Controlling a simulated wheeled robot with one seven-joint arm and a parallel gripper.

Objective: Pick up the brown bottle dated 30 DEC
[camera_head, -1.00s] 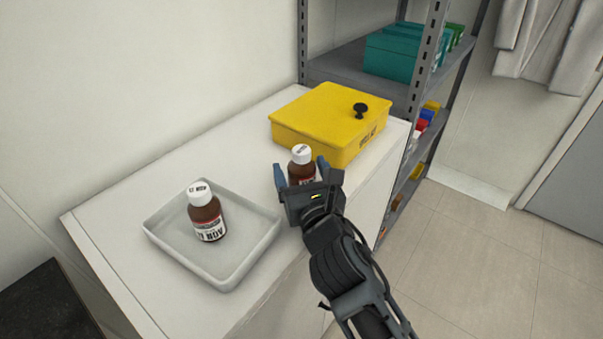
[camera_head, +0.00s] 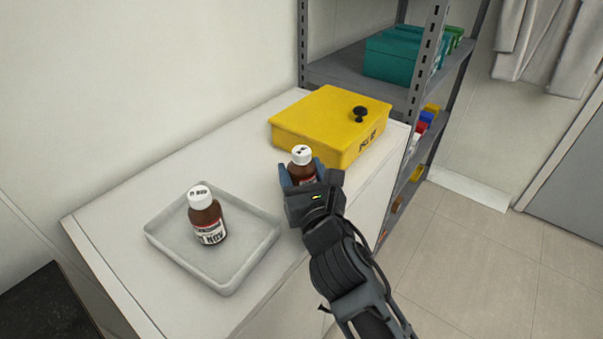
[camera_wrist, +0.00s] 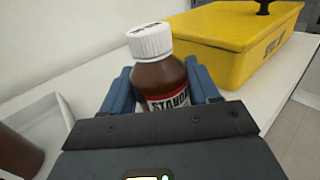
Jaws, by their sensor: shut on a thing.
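A brown bottle (camera_head: 302,168) with a white cap stands on the white cabinet top in front of the yellow box. My gripper (camera_head: 301,175) is shut on this bottle, with a blue finger on each side. In the wrist view the bottle (camera_wrist: 162,82) is upright between the fingers (camera_wrist: 163,90), and its label shows "STAND..."; its date cannot be read. A second brown bottle (camera_head: 206,216) with a white cap stands in the grey tray (camera_head: 262,246) to the left. Its cap and label appear to read "NOV".
A yellow lidded box (camera_head: 318,120) with a black knob stands close behind the held bottle. The white cabinet top (camera_head: 150,185) is clear behind the tray. A grey shelf rack (camera_head: 432,90) with teal boxes (camera_head: 392,55) stands beyond the cabinet.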

